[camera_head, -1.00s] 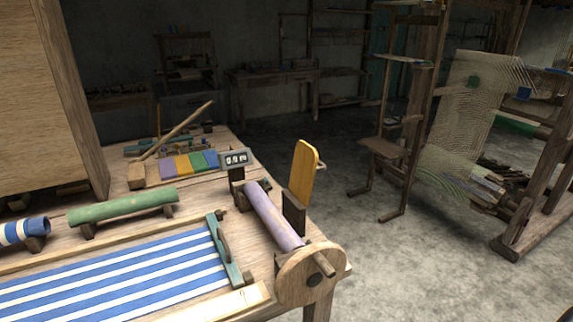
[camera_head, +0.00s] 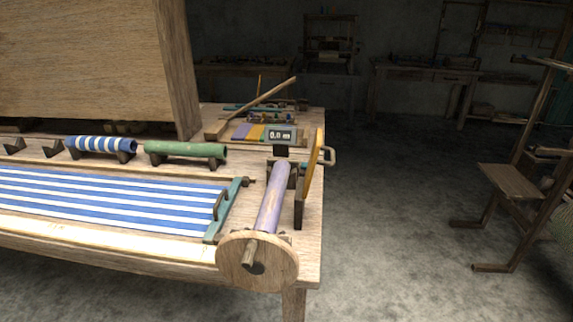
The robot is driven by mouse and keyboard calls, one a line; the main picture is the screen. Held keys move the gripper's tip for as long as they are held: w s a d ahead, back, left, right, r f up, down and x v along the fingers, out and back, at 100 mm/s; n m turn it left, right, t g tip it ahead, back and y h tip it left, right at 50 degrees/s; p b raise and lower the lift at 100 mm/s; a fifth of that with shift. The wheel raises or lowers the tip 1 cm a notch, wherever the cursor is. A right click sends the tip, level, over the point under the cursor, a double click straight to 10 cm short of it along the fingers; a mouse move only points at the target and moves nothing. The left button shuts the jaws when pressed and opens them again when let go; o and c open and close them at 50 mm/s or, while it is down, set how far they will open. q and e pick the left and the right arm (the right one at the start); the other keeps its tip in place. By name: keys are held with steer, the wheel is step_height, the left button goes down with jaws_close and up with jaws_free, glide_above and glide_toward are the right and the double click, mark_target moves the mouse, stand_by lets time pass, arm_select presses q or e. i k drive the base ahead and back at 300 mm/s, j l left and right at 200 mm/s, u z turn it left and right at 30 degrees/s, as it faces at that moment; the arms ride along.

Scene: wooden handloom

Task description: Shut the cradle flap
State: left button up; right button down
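A yellow flap (camera_head: 314,166) stands upright, seen nearly edge-on, along the right side of a wooden cradle (camera_head: 299,207) at the table's right end. It is raised, so the cradle looks open. A small metal handle (camera_head: 328,155) sticks out from the flap's right side. A purple roll (camera_head: 272,198) lies in the cradle, with a round wooden wheel and crank (camera_head: 258,262) at its near end. Neither of my grippers is in view.
Blue-and-white striped cloth (camera_head: 110,200) lies left of the cradle, ending at a teal bar (camera_head: 226,210). A green roll (camera_head: 185,149) and a small display (camera_head: 281,135) are behind. Bare floor (camera_head: 400,220) is right of the table; a wooden frame with a seat (camera_head: 510,181) stands beyond.

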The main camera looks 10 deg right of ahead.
mark_target(313, 160)
steer(key=k+l, duration=0.25)
steer(key=l, duration=0.2)
steer(key=k+l, duration=0.25)
steer(key=l, duration=0.2)
steer(key=k, duration=0.35)
steer(key=i+l, duration=0.2)
steer(key=i, duration=0.2)
steer(key=i+l, duration=0.2)
steer(key=i, duration=0.15)
steer(key=i+l+u, duration=0.1)
steer(key=i, duration=0.3)
